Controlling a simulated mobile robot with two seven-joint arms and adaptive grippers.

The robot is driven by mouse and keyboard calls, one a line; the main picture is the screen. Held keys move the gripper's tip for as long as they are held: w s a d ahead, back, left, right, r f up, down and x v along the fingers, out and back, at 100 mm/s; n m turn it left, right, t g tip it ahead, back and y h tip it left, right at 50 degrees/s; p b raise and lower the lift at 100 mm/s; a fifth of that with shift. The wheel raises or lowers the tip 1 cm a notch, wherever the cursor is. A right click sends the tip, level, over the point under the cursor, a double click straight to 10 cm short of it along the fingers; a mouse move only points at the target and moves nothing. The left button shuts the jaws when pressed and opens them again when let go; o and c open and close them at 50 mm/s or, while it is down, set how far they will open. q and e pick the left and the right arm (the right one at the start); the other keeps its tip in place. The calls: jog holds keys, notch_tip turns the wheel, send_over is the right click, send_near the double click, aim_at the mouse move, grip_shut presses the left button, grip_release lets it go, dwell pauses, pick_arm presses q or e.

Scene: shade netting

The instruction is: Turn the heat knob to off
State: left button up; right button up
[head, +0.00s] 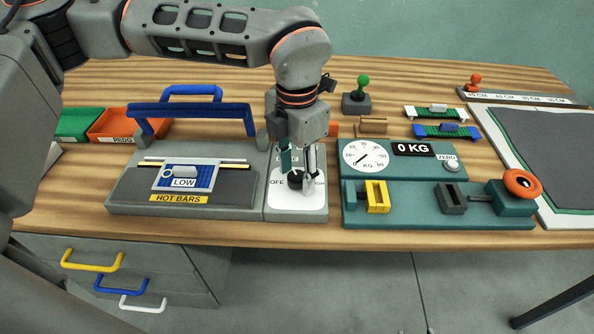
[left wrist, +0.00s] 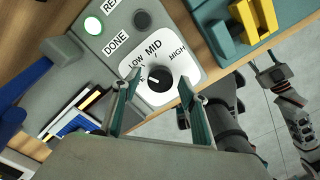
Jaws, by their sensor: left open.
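The round black heat knob (head: 295,180) sits on a white dial plate at the right end of the hot bar unit. In the left wrist view the knob (left wrist: 160,78) shows a white mark on its left side, towards a label partly hidden by a finger. LOW, MID and HIGH are readable around it; in the head view OFF is at left. My left gripper (left wrist: 157,108) is open, its fingers on either side of the knob; contact is unclear. It also shows in the head view (head: 298,160). What seems to be my right gripper (left wrist: 274,76) appears small in the wrist view.
A lit green button (left wrist: 93,25) and a dark button (left wrist: 142,19) are beside the dial. The hot bar unit (head: 120,195) with its blue handle (head: 195,107) is left. A teal scale unit (head: 440,215) with yellow block (head: 377,196) stands close right.

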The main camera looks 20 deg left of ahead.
pick_arm(q)
jog(key=shift+f, duration=0.1)
jog(key=c, duration=1.1)
jog(key=shift+n, duration=0.3)
jog(key=shift+n+p, duration=0.35)
jog(key=shift+n, duration=0.55)
jog(key=n, duration=0.2)
jog(key=shift+n, duration=0.3)
jog(key=n, duration=0.4)
jog(key=shift+n+p, duration=0.4)
